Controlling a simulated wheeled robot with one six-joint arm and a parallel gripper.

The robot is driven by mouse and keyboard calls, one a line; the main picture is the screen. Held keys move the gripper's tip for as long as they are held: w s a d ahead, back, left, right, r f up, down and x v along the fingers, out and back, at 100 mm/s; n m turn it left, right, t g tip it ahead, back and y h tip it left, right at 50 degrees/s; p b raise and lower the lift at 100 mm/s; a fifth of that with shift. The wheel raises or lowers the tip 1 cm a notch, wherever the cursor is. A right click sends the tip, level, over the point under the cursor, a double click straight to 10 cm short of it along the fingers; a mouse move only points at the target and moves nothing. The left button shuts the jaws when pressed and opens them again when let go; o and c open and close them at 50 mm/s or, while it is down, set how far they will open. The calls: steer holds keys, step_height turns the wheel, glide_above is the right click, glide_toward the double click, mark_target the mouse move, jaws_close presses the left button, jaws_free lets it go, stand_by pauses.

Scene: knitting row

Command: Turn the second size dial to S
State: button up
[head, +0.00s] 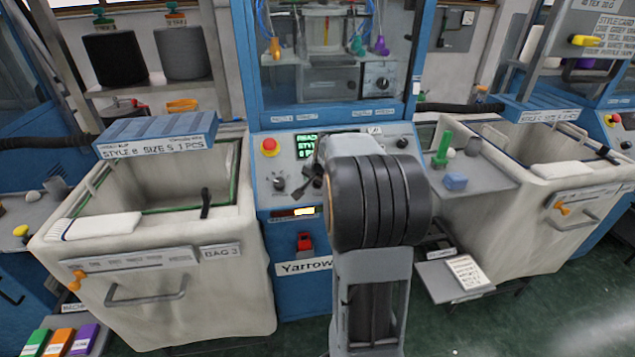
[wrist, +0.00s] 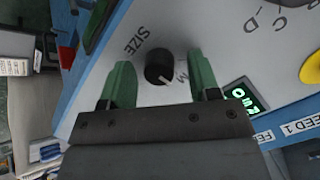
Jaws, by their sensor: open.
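In the wrist view a round black size dial (wrist: 159,66) sits on the pale panel, with the word SIZE printed at its upper left. Its light pointer mark is aimed to the lower right, towards a printed M. My gripper (wrist: 159,70) is open, with one green finger on each side of the dial. A gap shows between each finger and the dial. In the head view my thick dark arm covers the middle of the blue machine's control panel (head: 347,139), and I cannot make out my fingertips there.
A red stop button (head: 269,146), a green display (head: 307,146) and another knob (head: 402,143) are on the panel. A bin (head: 230,230) stands to the left and another bin (head: 570,175) to the right. A small shelf (head: 435,280) juts out low at the right.

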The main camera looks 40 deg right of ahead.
steer(key=shift+c, duration=0.2)
steer(key=c, duration=0.9)
steer(key=n+b, duration=0.1)
steer(key=n, duration=0.3)
steer(key=shift+g+h, duration=0.3)
steer(key=shift+a+n+h+b, duration=0.1)
steer(key=shift+n+h+b, duration=0.35)
steer(key=shift+n, duration=1.75)
steer(key=o, duration=0.9)
